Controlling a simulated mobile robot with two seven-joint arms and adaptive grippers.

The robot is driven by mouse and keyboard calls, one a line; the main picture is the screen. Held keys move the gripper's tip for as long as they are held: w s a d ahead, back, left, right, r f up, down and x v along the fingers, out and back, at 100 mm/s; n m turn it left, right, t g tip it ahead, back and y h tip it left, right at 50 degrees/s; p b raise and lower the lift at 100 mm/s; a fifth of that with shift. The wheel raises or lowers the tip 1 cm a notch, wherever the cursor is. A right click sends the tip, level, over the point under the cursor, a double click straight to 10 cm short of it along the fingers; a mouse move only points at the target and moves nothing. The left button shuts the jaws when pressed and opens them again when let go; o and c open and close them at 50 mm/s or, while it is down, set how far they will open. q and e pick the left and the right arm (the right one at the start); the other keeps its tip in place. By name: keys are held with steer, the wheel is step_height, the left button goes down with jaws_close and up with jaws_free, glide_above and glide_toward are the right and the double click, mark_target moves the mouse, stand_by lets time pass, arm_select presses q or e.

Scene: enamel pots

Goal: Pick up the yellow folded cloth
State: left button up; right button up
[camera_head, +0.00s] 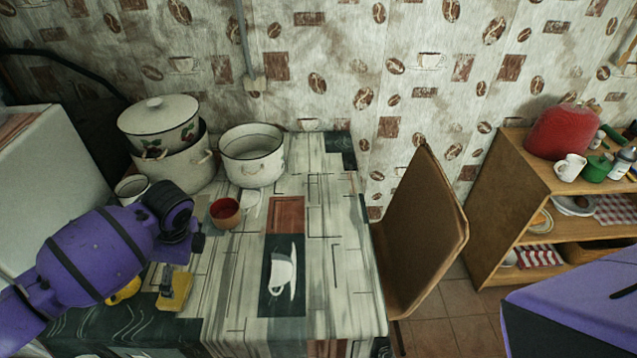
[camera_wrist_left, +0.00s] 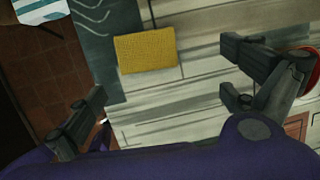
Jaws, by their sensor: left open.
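The yellow folded cloth (camera_head: 180,301) lies flat near the front left of the patterned tabletop (camera_head: 335,270). In the left wrist view the cloth (camera_wrist_left: 146,52) is a whole, uncovered rectangle, partly over a dark patch of the table covering. My left gripper (camera_wrist_left: 163,82) is open and empty, its fingers spread wide. The cloth lies ahead of the fingers in that view, not between them. In the head view my left arm comes in above the table and its gripper (camera_head: 172,275) partly hides the cloth. My right gripper is not in view.
A red-brown cup (camera_head: 225,213) stands right of my left wrist. White enamel pots (camera_head: 252,160) stand behind, with a stacked pair (camera_head: 160,125) at the left. A brown chair (camera_head: 420,235) is at the table's right. The front middle of the table is free.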

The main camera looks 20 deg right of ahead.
mark_target(176, 289)
arm_select(q)
steer(key=shift+s+a+f+m+g+y, duration=0.35)
steer(key=shift+s+a+f, duration=0.25)
steer(key=shift+a, duration=0.2)
steer(key=x, duration=0.6)
steer(key=shift+w+a+f, duration=0.1)
steer(key=shift+w+f, duration=0.15)
steer(key=shift+f, duration=0.1)
steer(key=c, duration=1.1)
steer(key=shift+r, duration=0.15)
steer(key=v, duration=0.3)
steer(key=shift+w+a+r, duration=0.2)
steer(key=shift+r, duration=0.25)
steer(key=s+d+r, duration=0.1)
steer(key=d+r, duration=0.2)
steer(key=d, duration=0.1)
steer(key=s+d+r, duration=0.2)
steer(key=d+r, duration=0.1)
steer(key=d, duration=0.1)
steer(key=s+d+r, duration=0.2)
steer(key=d+r, duration=0.1)
steer(key=d, duration=0.1)
steer(key=shift+s+d, duration=0.15)
steer(key=shift+d, duration=0.15)
